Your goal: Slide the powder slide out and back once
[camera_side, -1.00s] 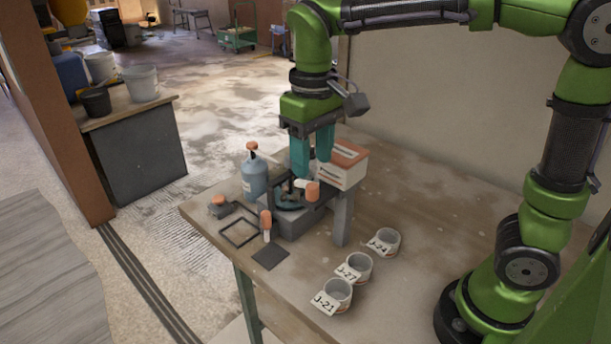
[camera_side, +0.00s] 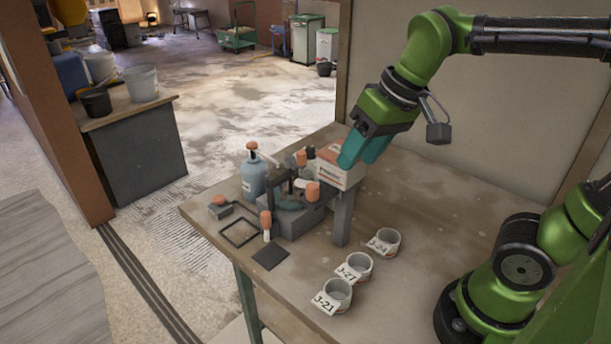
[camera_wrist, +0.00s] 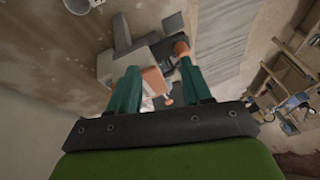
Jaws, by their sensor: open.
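My gripper (camera_side: 362,152) is open, with two teal fingers, and tilts toward the device from its right. I cannot tell which part is the powder slide. In the wrist view, an orange knob (camera_wrist: 181,48) shows beyond the gripper (camera_wrist: 157,82), and the fingers hide part of the scene.
A blue pump bottle (camera_side: 254,178) stands behind the device. The orange-and-white box (camera_side: 340,172) is at its right. Three labelled cups, J-21 (camera_side: 334,297), J-27 (camera_side: 355,268) and J-24 (camera_side: 384,242), stand in front. A black square frame (camera_side: 239,233) and dark pad (camera_side: 270,257) lie at left. The right of the table is clear.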

